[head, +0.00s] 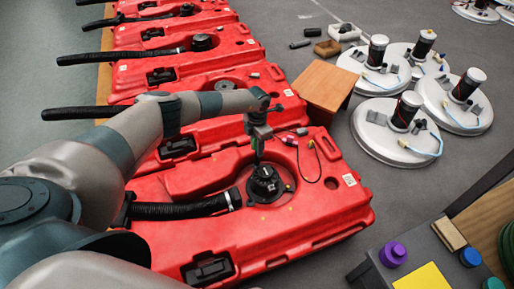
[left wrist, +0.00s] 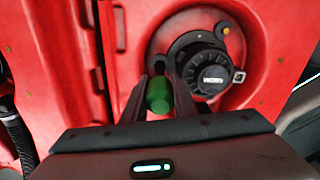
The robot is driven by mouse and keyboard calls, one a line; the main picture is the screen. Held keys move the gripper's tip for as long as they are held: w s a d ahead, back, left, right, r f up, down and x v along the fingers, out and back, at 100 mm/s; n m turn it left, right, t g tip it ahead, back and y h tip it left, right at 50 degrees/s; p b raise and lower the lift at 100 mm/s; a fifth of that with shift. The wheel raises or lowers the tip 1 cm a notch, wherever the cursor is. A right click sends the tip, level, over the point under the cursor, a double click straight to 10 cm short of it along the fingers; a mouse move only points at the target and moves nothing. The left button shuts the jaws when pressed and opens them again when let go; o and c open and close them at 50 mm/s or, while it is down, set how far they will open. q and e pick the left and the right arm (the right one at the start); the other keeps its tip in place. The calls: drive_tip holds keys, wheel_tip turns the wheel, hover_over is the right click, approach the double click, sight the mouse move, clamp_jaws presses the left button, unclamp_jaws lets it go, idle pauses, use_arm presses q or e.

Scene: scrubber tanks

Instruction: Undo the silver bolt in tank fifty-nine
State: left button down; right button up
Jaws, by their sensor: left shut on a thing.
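The nearest red tank (head: 230,235) has a round black fitting (head: 265,184) on top and a white label (head: 349,179) too small to read. My left gripper (head: 258,152) points down above this fitting. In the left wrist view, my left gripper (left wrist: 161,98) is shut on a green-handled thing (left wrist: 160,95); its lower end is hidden. The black fitting (left wrist: 205,70) lies just right of and beyond the fingers. A small silver piece (left wrist: 239,76) sits at the fitting's right edge; I cannot tell whether it is the bolt. My right gripper is not in view.
More red tanks (head: 215,42) stand in a row behind. A wooden box (head: 324,85) and white round lids (head: 395,130) lie beyond. A table with a purple thing (head: 393,254) is at lower right.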

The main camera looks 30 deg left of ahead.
use_arm(q)
drive_tip(key=m+b, duration=0.2)
drive_tip(key=m, duration=0.1)
drive_tip(key=m+b, duration=0.2)
drive_tip(key=m, duration=0.1)
drive_tip(key=shift+f+m, duration=0.2)
drive_tip(key=shift+m, duration=0.1)
drive_tip(key=shift+m+b, duration=0.5)
drive_tip(key=shift+m, duration=0.5)
drive_tip(key=shift+r+m, duration=0.2)
drive_tip(key=shift+m, duration=0.3)
drive_tip(key=shift+f+m+b, duration=0.15)
drive_tip(key=shift+m+b, duration=0.45)
drive_tip(key=shift+b, duration=0.05)
drive_tip(key=m+b, duration=0.3)
drive_tip(key=m, duration=0.3)
drive_tip(key=shift+b, duration=0.35)
drive_tip(key=shift+m+b, duration=0.45)
drive_tip(key=shift+m, duration=1.05)
